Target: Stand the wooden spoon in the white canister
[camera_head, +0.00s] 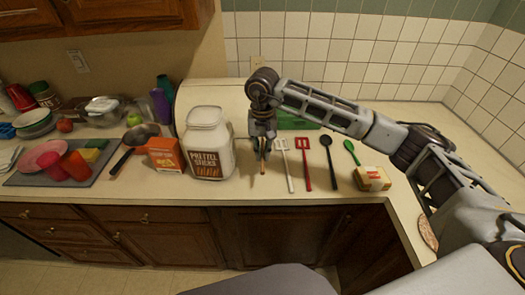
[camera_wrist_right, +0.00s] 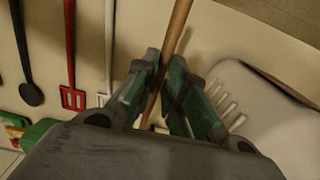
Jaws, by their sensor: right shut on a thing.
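The white canister (camera_head: 208,145), a wide jar with a pretzel sticks label, stands upright on the counter. A white shape, apparently the canister, fills the right of the wrist view (camera_wrist_right: 285,120). My right gripper (camera_head: 262,153) points down just right of the canister. It is shut on the wooden spoon (camera_head: 262,169), whose thin brown handle passes between the fingers in the wrist view (camera_wrist_right: 178,28). The spoon's far end is hidden behind the gripper. I cannot tell whether the spoon touches the counter. My left gripper is out of view.
Right of my gripper lie a white spatula (camera_head: 287,163), a red spatula (camera_head: 304,160), a black ladle (camera_head: 329,160) and a green spoon (camera_head: 352,152). A yellow package (camera_head: 373,179) sits beyond. An orange box (camera_head: 166,154) stands left of the canister; a pan (camera_head: 141,136) is beside it.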

